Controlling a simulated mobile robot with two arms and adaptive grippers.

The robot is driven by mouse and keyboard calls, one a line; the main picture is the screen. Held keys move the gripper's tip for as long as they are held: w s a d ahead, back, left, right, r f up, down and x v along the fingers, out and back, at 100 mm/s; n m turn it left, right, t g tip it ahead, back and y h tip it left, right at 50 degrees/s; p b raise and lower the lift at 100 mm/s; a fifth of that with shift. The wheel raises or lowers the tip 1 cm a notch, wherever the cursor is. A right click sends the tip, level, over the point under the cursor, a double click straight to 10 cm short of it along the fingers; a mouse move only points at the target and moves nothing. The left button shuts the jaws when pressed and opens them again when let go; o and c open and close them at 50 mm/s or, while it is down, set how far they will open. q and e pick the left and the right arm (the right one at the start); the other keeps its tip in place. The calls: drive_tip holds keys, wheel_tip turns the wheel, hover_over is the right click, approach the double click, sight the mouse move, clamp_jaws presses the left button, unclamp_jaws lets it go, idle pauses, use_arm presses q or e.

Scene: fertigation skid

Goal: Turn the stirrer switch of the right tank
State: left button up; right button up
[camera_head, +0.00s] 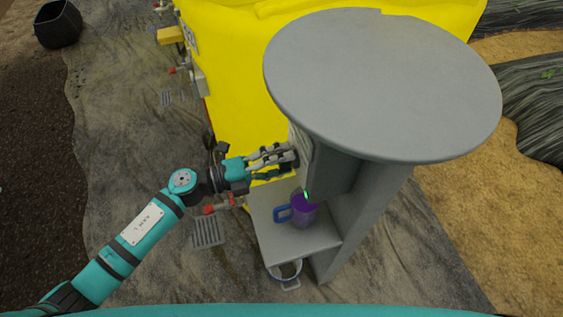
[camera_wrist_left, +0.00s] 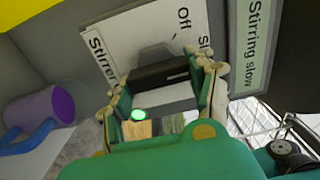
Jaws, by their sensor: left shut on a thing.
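My left gripper (camera_head: 287,161) reaches in from the left to the grey post under the round grey top. In the left wrist view the gripper (camera_wrist_left: 163,90) has its fingers on both sides of a dark switch knob (camera_wrist_left: 172,74) and is shut on it. The knob sits on a white label plate (camera_wrist_left: 110,42) with "Stirrer" and "Off" readable; another word is partly covered. In the head view the knob is hidden by the fingers and post. My right gripper is not in view.
A purple mug (camera_head: 303,214) with a blue handle stands on the grey shelf (camera_head: 272,240) below the gripper. A green light (camera_wrist_left: 138,115) glows near the fingers. A "Stirring slow" sign (camera_wrist_left: 255,45) is at right. The yellow tank (camera_head: 235,80) stands behind.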

use_arm(q)
drive_tip(key=shift+f, duration=0.1)
drive_tip(key=o, duration=1.2)
drive_tip(key=v, duration=1.2)
drive_tip(key=shift+a, duration=0.1)
